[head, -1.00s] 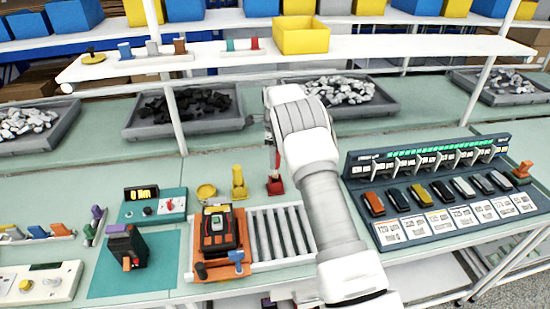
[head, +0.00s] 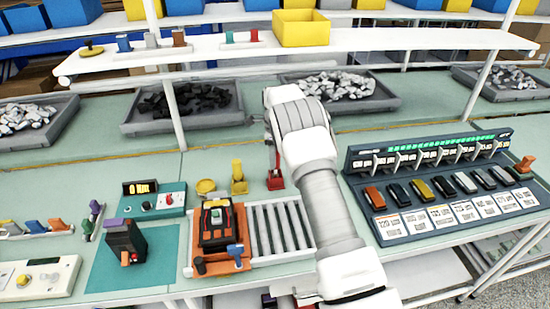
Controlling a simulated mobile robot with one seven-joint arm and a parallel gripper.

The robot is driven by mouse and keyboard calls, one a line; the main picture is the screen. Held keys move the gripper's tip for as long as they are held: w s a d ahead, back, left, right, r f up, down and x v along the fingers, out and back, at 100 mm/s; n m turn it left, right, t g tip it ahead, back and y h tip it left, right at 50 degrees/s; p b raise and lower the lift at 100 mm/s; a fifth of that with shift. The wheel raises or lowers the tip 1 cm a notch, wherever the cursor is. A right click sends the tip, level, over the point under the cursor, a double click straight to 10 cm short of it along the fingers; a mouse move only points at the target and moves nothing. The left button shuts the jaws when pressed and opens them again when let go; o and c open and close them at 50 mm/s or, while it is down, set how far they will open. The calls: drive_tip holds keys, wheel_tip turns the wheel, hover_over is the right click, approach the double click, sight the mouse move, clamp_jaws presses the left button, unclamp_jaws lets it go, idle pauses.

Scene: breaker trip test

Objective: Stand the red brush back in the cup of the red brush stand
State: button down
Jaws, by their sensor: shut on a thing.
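The red brush (head: 277,158) hangs nearly upright just above the red brush stand (head: 275,181), which stands on the green bench behind the roller strip. The brush's lower end is at or very near the stand's cup; I cannot tell whether it is inside. My gripper (head: 270,137) is shut on the upper part of the brush. It is mostly hidden behind my white wrist, and the fingers show only as a thin dark edge.
A yellow stand (head: 238,180) is close on the left, beside a yellow dish (head: 206,187). An orange-and-black device (head: 217,222) sits in front, next to the rollers (head: 278,228). The breaker panel (head: 440,185) is to the right. A shelf (head: 380,38) crosses above.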

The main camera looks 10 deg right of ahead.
drive_tip(key=shift+f+b, duration=0.85)
drive_tip(key=shift+f, duration=0.55)
drive_tip(key=shift+c, duration=2.1)
unclamp_jaws()
drive_tip(key=shift+r, duration=0.1)
wheel_tip(320, 180, up, 17)
drive_tip(key=shift+r, duration=0.2)
